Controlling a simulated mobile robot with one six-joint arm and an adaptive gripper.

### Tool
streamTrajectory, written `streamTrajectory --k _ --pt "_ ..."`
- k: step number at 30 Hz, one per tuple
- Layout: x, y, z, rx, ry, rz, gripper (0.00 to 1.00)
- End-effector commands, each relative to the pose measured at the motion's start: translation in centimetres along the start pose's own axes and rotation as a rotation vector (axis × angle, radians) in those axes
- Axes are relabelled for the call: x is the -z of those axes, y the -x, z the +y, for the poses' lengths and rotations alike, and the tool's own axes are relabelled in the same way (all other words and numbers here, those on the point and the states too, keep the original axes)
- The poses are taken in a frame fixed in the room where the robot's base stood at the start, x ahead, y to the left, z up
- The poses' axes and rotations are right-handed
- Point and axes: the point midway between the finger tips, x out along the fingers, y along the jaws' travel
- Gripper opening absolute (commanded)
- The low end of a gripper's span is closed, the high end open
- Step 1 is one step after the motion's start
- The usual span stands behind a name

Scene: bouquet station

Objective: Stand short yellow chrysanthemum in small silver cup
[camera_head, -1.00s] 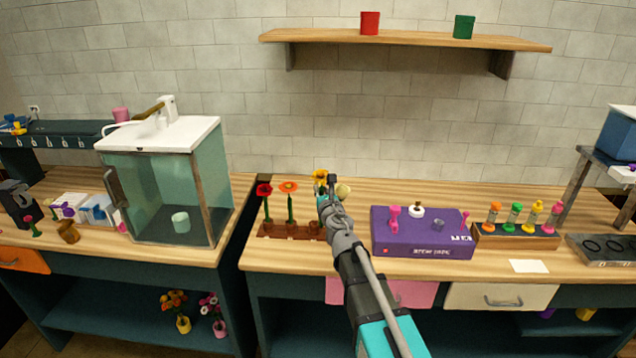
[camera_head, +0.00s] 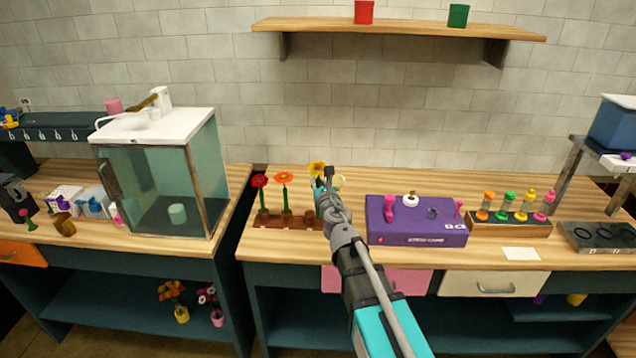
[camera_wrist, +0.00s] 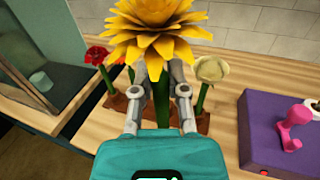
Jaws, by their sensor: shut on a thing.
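The yellow chrysanthemum (camera_head: 317,167) stands upright at the brown wooden flower rack, and its large bloom fills the top of the wrist view (camera_wrist: 155,30). My gripper (camera_wrist: 160,88) is shut on its green stem just below the bloom. In the head view my gripper (camera_head: 328,180) hides most of the stem, so I cannot tell whether its foot is still in the rack.
The brown rack (camera_head: 268,221) also holds a red flower (camera_head: 260,181), an orange flower (camera_head: 284,178) and a pale flower (camera_wrist: 212,68) close beside my gripper. The purple box (camera_head: 415,232) with pink fittings stands to the right. A glass cabinet (camera_head: 165,170) stands left.

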Motion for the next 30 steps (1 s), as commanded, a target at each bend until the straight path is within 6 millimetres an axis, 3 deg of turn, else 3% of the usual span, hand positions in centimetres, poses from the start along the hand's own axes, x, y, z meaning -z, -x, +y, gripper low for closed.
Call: streamTrajectory --k 30 --pt "-5.3 0.0 0.0 0.000 0.000 0.000 0.00"
